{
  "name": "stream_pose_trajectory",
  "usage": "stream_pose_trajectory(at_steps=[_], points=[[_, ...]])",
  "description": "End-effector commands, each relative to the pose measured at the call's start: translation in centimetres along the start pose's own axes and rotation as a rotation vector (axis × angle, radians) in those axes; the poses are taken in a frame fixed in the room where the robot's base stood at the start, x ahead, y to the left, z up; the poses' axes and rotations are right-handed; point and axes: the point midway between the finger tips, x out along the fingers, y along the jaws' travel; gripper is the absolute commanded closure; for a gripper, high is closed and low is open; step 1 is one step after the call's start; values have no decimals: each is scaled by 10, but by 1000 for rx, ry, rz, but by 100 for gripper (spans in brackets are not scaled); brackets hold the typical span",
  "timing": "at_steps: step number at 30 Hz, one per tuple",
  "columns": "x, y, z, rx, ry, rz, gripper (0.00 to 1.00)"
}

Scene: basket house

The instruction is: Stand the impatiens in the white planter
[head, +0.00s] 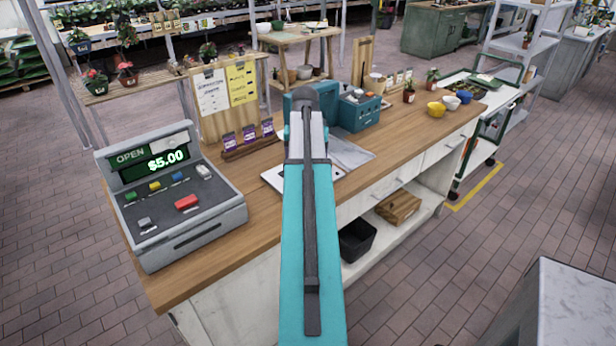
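I cannot tell for sure which plant is the impatiens. A small potted plant (409,92) in a reddish-brown pot stands toward the far end of the wooden counter, with another small plant (431,78) behind it. Red-flowered potted plants (96,84) stand on a wooden stand at the left. A small white pot (451,102) sits on the counter's far right end beside yellow and blue ones; whether it is the white planter is unclear. My teal arm stretches up the middle over the counter. My gripper is not visible; the arm hides what lies behind its far end.
The counter (245,240) carries a cash register (170,195) at the near left, seed packets (248,136), a sign board (228,95) and a teal box (358,110). A green-framed cart (478,130) stands at its far right end. Brick floor is open at the right, before a pale-topped block (575,300).

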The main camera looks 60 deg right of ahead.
Motion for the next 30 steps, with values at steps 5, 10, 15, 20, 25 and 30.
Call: stream_pose_trajectory(at_steps=[5,10,15,20,25,30], points=[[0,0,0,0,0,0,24],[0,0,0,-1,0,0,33],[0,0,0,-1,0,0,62],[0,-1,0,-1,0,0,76],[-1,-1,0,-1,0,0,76],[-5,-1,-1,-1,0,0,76]])
